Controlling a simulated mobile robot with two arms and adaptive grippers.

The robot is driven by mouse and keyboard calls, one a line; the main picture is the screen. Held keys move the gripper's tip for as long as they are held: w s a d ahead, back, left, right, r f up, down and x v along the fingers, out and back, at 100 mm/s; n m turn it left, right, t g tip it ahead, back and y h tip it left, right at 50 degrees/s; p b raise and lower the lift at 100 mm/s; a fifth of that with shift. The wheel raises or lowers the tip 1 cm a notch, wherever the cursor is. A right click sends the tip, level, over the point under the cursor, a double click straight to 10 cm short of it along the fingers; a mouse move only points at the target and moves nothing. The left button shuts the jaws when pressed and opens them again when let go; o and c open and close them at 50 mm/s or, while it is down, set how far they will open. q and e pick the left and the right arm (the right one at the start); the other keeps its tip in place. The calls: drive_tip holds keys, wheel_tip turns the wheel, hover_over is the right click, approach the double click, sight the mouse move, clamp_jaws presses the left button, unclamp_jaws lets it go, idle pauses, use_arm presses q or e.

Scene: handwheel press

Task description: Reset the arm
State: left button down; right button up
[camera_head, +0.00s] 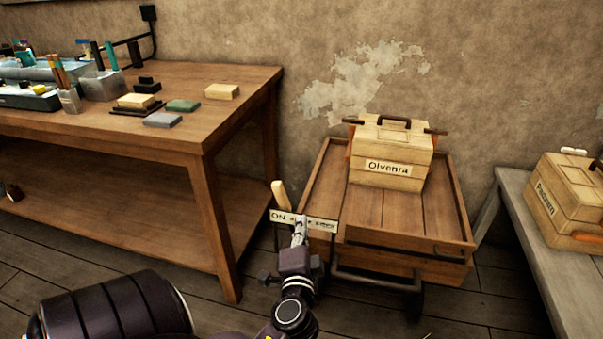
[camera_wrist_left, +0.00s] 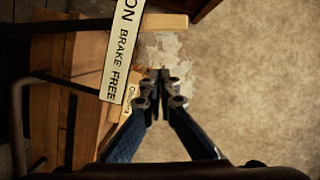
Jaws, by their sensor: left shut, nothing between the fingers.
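My left gripper (camera_head: 299,222) is shut and empty in the head view, close in front of the cart's brake sign. The sign (camera_head: 320,224) is a pale strip; part of its lettering is hidden behind the gripper. In the left wrist view the sign (camera_wrist_left: 121,48) reads "ON" and "BRAKE FREE", left of the closed fingertips (camera_wrist_left: 160,74). A pale wooden lever (camera_head: 281,197) rises just left of the gripper and leans left. It also shows in the wrist view (camera_wrist_left: 165,20), apart from the fingertips. My right gripper is not in view.
A wooden cart (camera_head: 405,265) carries a crate labelled "Olvenra" (camera_head: 388,153). A workbench (camera_head: 225,80) with blocks and tools stands left. A grey bench (camera_head: 540,255) with another crate (camera_head: 570,197) stands right. A plastered wall closes off the back.

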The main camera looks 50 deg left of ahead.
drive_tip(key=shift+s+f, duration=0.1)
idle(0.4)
